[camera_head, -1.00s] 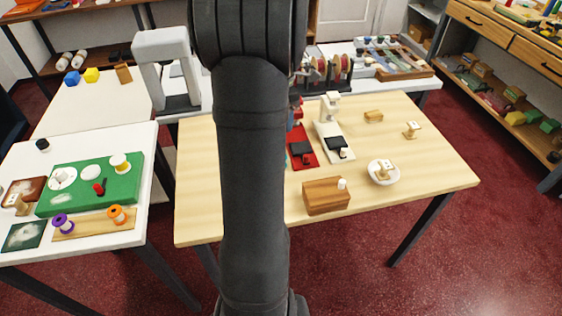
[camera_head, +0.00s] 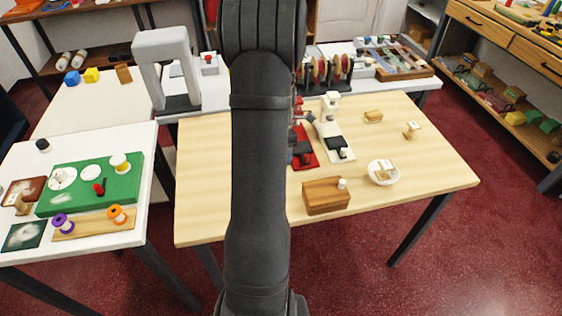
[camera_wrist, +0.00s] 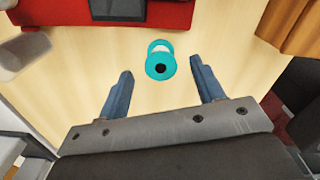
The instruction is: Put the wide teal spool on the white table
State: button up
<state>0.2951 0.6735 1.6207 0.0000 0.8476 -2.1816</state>
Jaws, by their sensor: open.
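The teal spool (camera_wrist: 160,65) stands on the light wooden table in the wrist view, with a dark hole in its top. My gripper (camera_wrist: 162,80) is open, and its two blue-grey fingers point toward the spool from either side, with nothing between them. Whether the fingertips are at the spool's height I cannot tell. In the head view my arm hides the spool. The white table (camera_head: 133,228) stands at the left in the head view, with a green mat (camera_head: 75,199), a purple spool (camera_head: 63,223) and an orange spool (camera_head: 117,214) on it.
The wooden table (camera_head: 420,165) holds a red-based device (camera_head: 305,160), a white-based device (camera_head: 335,140), a wooden block (camera_head: 326,196) and a white bowl (camera_head: 384,179). A grey arch (camera_head: 160,45) stands behind. The red base (camera_wrist: 130,14) lies just beyond the spool.

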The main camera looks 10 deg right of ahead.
notch_tip(320, 180, down, 4)
jog(key=shift+r, duration=0.25)
jog(key=shift+c, duration=0.2)
jog(key=c, duration=1.1)
jog(key=shift+r, duration=0.15)
